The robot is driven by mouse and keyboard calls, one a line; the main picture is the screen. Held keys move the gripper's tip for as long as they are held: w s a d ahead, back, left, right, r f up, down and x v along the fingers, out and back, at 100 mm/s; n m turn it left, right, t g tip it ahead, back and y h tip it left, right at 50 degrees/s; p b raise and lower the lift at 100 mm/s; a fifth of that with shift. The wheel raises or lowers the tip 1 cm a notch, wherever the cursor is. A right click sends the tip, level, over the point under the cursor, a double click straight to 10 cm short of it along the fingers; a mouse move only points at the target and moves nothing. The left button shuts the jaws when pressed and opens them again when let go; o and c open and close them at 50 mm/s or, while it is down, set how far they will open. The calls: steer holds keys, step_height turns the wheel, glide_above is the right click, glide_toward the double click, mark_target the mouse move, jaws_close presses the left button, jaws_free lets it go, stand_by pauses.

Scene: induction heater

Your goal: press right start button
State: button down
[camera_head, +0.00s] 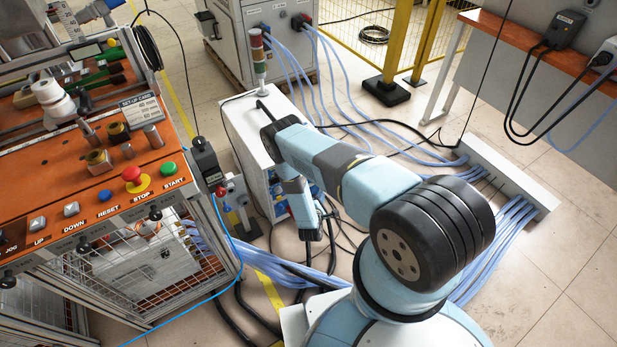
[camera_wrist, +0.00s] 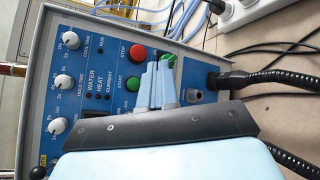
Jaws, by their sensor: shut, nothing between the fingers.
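In the wrist view, my gripper (camera_wrist: 159,68) is shut and empty, with its light-blue fingers side by side in front of a blue control panel (camera_wrist: 106,66). A green button (camera_wrist: 168,59) shows right at the fingertips, partly covered by them. I cannot tell whether they touch it. A second green button (camera_wrist: 133,84), labelled START, lies just left of the fingers. A red STOP button (camera_wrist: 137,52) sits above it. In the head view, my arm reaches over the white heater box (camera_head: 246,121); the fingertips cannot be made out there.
White dials (camera_wrist: 64,81) line the panel's left side. A black hose (camera_wrist: 265,79) plugs in at the right. In the head view, an orange console (camera_head: 91,186) at left has its own green START button (camera_head: 169,168). Blue cables (camera_head: 490,235) and black cables cross the floor.

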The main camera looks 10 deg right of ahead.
steer(key=w+a, duration=0.3)
steer(key=w, duration=0.5)
steer(key=shift+w, duration=0.15)
steer(key=shift+d, duration=0.1)
stand_by(0.4)
steer(key=shift+w, duration=0.1)
stand_by(1.6)
steer(key=shift+w+r, duration=0.1)
steer(key=shift+w, duration=0.1)
steer(key=shift+w+a, duration=0.3)
steer(key=shift+w, duration=0.1)
stand_by(1.1)
steer(key=shift+s, duration=0.1)
steer(key=shift+s+d, duration=0.3)
steer(key=shift+s, duration=0.4)
steer(key=shift+s+d, duration=0.25)
steer(key=shift+s, duration=0.55)
steer(key=shift+s+d, duration=0.3)
steer(key=shift+s, duration=0.45)
steer(key=shift+s+d, duration=0.25)
steer(key=shift+s, duration=0.55)
